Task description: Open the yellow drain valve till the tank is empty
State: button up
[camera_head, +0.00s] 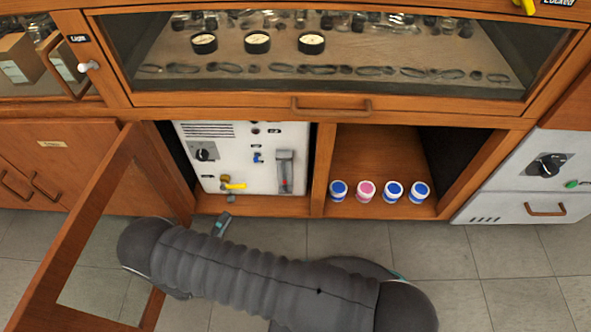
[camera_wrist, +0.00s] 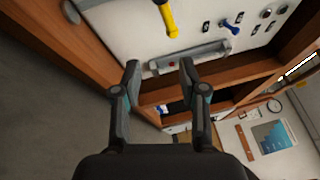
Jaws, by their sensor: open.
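The yellow drain valve handle (camera_head: 234,186) sits low on the white panel inside the open cabinet, left of a clear upright tank gauge (camera_head: 285,172) with a little red near its bottom. In the wrist view the yellow handle (camera_wrist: 169,20) is at the top, and the gauge (camera_wrist: 205,52) lies beyond my fingertips. My gripper (camera_wrist: 159,68) is open, with nothing between its fingers, and apart from the handle. In the head view only a small part of my gripper (camera_head: 222,224) shows in front of the panel, below the handle; my arm hides the rest.
An open glazed wooden door (camera_head: 92,215) stands left of my arm. A blue valve (camera_head: 258,157) and black knob (camera_head: 204,151) are on the panel. Several lidded jars (camera_head: 366,190) stand in the right compartment. A wooden divider (camera_head: 321,170) separates the compartments. Tiled floor is free at right.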

jog(key=w+d+r+m+g+h+b, duration=0.1)
jog(key=w+d+r+m+g+h, duration=0.25)
jog(key=d+r+m+g, duration=0.85)
jog(key=s+d+r+m+g+y+b, duration=0.1)
jog(key=d+r+m+g+y, duration=0.1)
jog(key=d+r+m, duration=0.3)
jog(key=s+d+r+m+g+y+b, duration=0.1)
jog(key=s+d+r+m+g+y, duration=0.1)
jog(key=d+r+m, duration=0.3)
jog(key=shift+s+r+m+g+y, duration=0.25)
jog(key=shift+r+m+g+y, duration=0.5)
jog(key=shift+r+m, duration=1.7)
jog(key=shift+f+m, duration=0.75)
